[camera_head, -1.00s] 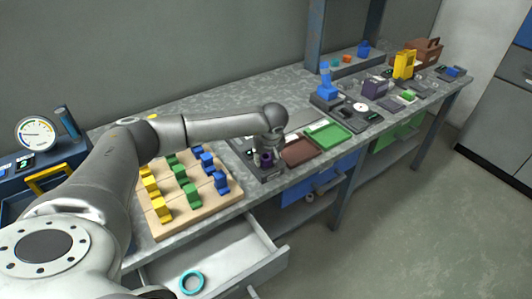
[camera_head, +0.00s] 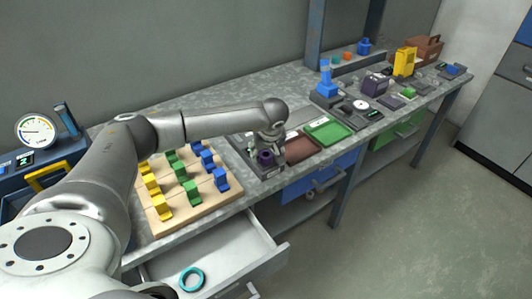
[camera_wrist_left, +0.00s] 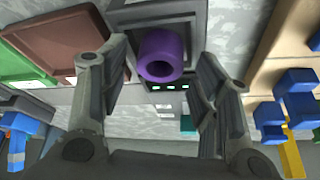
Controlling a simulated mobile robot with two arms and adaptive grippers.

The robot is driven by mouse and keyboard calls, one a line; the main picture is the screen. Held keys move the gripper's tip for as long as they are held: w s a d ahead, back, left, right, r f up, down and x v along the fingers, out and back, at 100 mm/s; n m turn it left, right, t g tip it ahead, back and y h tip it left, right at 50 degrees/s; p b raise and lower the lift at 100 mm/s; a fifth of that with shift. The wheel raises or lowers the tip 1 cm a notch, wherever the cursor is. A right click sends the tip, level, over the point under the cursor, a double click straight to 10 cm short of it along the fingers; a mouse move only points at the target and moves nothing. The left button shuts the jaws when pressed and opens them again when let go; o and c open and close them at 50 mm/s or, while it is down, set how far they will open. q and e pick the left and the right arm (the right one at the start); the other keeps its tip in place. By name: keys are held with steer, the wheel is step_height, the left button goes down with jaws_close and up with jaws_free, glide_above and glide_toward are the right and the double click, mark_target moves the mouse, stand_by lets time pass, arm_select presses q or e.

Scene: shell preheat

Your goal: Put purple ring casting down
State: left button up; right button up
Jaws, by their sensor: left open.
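The purple ring casting (camera_head: 266,157) is a short, thick-walled cylinder with a hole. In the left wrist view the ring (camera_wrist_left: 158,56) stands in or on a dark grey square-framed device (camera_wrist_left: 188,15) with small green lights at its edge. My left gripper (camera_head: 270,149) is over the device. Its fingers are open on either side of the ring, with a visible gap to it in the left wrist view. I cannot tell exactly how far the fingertips are above the device. My right gripper is not in view.
A wooden board (camera_head: 163,228) with yellow, green and blue blocks lies left of the device. Brown (camera_head: 302,150) and green (camera_head: 328,130) trays lie to its right. An open drawer (camera_head: 225,262) with a teal ring (camera_head: 192,279) juts out below the bench.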

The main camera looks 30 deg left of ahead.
arm_select(q)
steer(key=b+v, duration=0.2)
steer(key=v, duration=0.9)
steer(key=shift+r, duration=0.1)
